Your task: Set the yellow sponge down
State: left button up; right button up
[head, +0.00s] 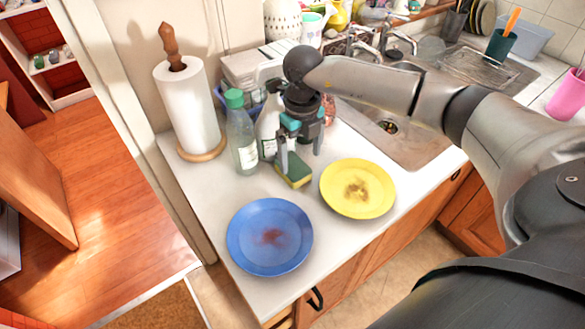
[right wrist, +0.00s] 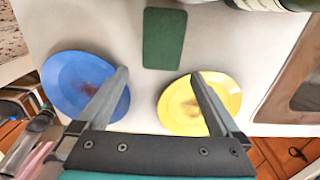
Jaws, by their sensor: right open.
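The sponge (head: 294,171), with a green top and a yellow side, lies flat on the white counter behind the two plates. In the right wrist view its green face (right wrist: 164,38) is fully visible. My right gripper (head: 299,156) is open and points down over the sponge. In the right wrist view the open fingertips (right wrist: 160,76) have nothing between them, and the sponge lies beyond them. I cannot tell the exact gap between fingertips and sponge. My left gripper is in neither view.
A blue plate (head: 270,237) and a yellow plate (head: 357,188), both with brown stains, lie in front. A green-capped bottle (head: 241,132) and a paper towel roll (head: 188,108) stand left. The sink (head: 408,146) is right. Bare counter surrounds the sponge's front.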

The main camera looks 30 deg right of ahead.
aim_at(301, 174)
jog(key=shift+f, duration=0.6)
notch_tip(301, 174, down, 5)
jog(key=shift+s+d+f, duration=0.1)
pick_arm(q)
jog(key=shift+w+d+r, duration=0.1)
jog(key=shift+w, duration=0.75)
pick_arm(e)
jog(key=shift+c, duration=0.2)
jog(key=c, duration=1.3)
pick_arm(q)
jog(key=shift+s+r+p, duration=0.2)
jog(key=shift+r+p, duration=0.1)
jog(key=shift+p, duration=0.05)
pick_arm(e)
notch_tip(301, 174, up, 20)
jog(key=shift+r, duration=0.15)
jog(key=shift+c, duration=0.2)
